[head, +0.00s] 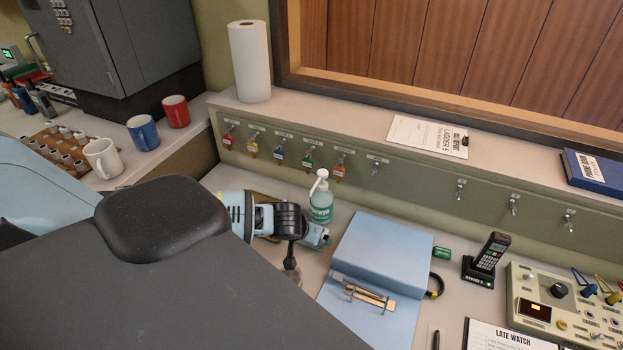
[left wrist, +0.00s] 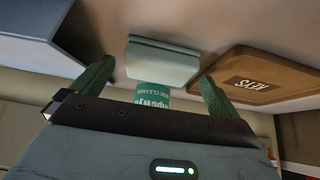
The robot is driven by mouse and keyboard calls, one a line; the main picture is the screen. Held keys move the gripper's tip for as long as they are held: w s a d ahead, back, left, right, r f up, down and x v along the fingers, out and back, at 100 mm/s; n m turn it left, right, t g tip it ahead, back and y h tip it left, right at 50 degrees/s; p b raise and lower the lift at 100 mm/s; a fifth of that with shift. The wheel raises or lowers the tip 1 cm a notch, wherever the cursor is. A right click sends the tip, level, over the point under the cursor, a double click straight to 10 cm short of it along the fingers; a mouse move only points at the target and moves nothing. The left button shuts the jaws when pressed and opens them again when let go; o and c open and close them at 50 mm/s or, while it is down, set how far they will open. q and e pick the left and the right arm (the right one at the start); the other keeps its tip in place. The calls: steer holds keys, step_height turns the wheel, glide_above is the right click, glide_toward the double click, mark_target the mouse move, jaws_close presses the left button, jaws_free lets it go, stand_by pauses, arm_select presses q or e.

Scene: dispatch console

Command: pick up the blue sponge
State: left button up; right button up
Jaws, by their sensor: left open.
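The blue sponge (left wrist: 163,62) shows in the left wrist view as a pale blue-green block on the desk. It lies ahead of my left gripper (left wrist: 155,86), in the gap between its two green fingers. The fingers are apart and no contact with the sponge shows. My right gripper is not in view.
The green cleaner bottle (head: 320,203) stands just behind; its label (left wrist: 153,97) shows past the sponge. The blue binder (head: 382,252) is to the right. A brown KEYS tray (left wrist: 255,80) lies beside the sponge. A phone (head: 486,260) stands farther right.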

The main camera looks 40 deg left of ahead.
arm_select(q)
steer(key=shift+x, duration=1.2)
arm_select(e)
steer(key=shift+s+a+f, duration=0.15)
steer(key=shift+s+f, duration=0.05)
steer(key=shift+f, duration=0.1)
arm_select(q)
steer(key=c, duration=1)
steer(key=shift+o, duration=0.2)
steer(key=shift+r, duration=0.2)
step_height(320, 180, up, 4)
steer(key=shift+s+f, duration=0.1)
steer(key=shift+f, duration=0.1)
steer(key=s+d, duration=0.2)
steer(key=s, duration=0.3)
steer(key=s+d, duration=0.2)
steer(key=s, duration=0.2)
steer(key=s+d+r, duration=0.1)
steer(key=s+d, duration=0.1)
steer(key=s, duration=0.3)
steer(key=shift+s+r+p, duration=0.1)
steer(key=shift+s+p, duration=0.25)
steer(key=shift+p, duration=0.05)
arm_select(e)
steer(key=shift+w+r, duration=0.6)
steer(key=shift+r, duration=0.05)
